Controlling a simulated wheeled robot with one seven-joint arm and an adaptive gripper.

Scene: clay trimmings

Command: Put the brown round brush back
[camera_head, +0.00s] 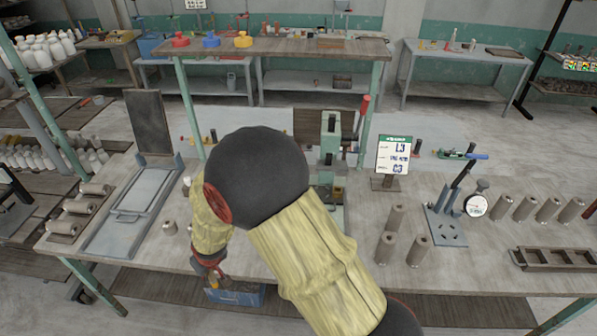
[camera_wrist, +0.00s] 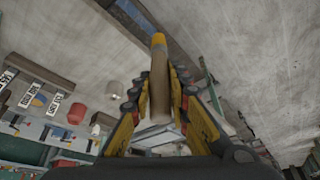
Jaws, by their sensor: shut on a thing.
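My gripper (camera_head: 211,268) hangs at the front edge of the workbench, left of the middle in the head view. In the wrist view my gripper (camera_wrist: 160,88) has its yellow and black fingers closed on both sides of a long brown round piece with a yellow-orange end, which I take as the brown round brush (camera_wrist: 158,72). Its bristles cannot be made out. In the head view the brush cannot be told apart from the gripper. A blue box (camera_head: 250,295) shows just below and behind the gripper; its contents are mostly hidden.
The workbench (camera_head: 345,225) holds a grey tray frame (camera_head: 125,215), a green press (camera_head: 330,150), a sign (camera_head: 394,154), a lever stand (camera_head: 447,222), several clay cylinders (camera_head: 388,248) and a dark compartment tray (camera_head: 555,259). My arm hides part of the bench middle.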

